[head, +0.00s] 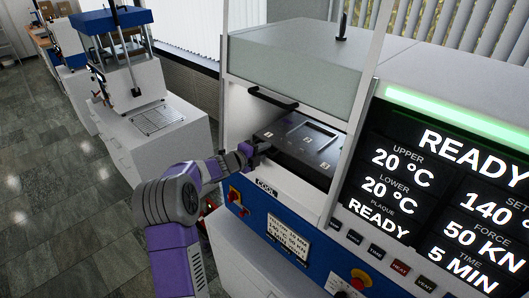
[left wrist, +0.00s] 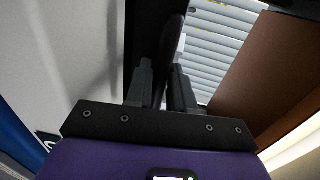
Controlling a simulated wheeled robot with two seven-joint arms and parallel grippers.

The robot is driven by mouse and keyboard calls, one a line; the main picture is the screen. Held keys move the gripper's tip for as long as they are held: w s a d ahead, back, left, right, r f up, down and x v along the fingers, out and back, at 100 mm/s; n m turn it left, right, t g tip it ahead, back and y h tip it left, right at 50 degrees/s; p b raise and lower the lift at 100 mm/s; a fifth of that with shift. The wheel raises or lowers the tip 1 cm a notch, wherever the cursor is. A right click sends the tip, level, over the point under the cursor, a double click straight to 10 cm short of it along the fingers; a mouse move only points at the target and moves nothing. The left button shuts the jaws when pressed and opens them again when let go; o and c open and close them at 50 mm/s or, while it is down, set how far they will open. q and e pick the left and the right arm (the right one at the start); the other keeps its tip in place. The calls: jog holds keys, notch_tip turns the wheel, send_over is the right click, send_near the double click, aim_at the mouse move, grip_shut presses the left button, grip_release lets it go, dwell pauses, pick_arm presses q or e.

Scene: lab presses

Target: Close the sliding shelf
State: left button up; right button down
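The sliding shelf (head: 300,144) is a dark plate marked 1, 2 and 3 with a raised square frame, inside the open bay of the white press. It appears to stick out toward the bay's front. My left gripper (head: 257,150) is at its front left edge. In the left wrist view the two fingers (left wrist: 165,78) stand close together on either side of a thin dark bar (left wrist: 172,42), which looks like the shelf's handle. Most of the handle is hidden by the gripper in the head view. My right gripper is not in view.
A black handle (head: 272,97) sits on the press's raised front cover (head: 290,70). A blue control panel (head: 290,240) with buttons lies below the bay, and a large display (head: 440,190) reads READY at right. Another press (head: 130,70) stands at left beyond open floor (head: 60,190).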

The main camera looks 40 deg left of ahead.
pick_arm(q)
jog(key=shift+o, duration=0.9)
jog(key=shift+w, duration=0.2)
jog(key=v, duration=0.7)
jog(key=shift+s+b, duration=0.25)
jog(key=shift+b, duration=0.2)
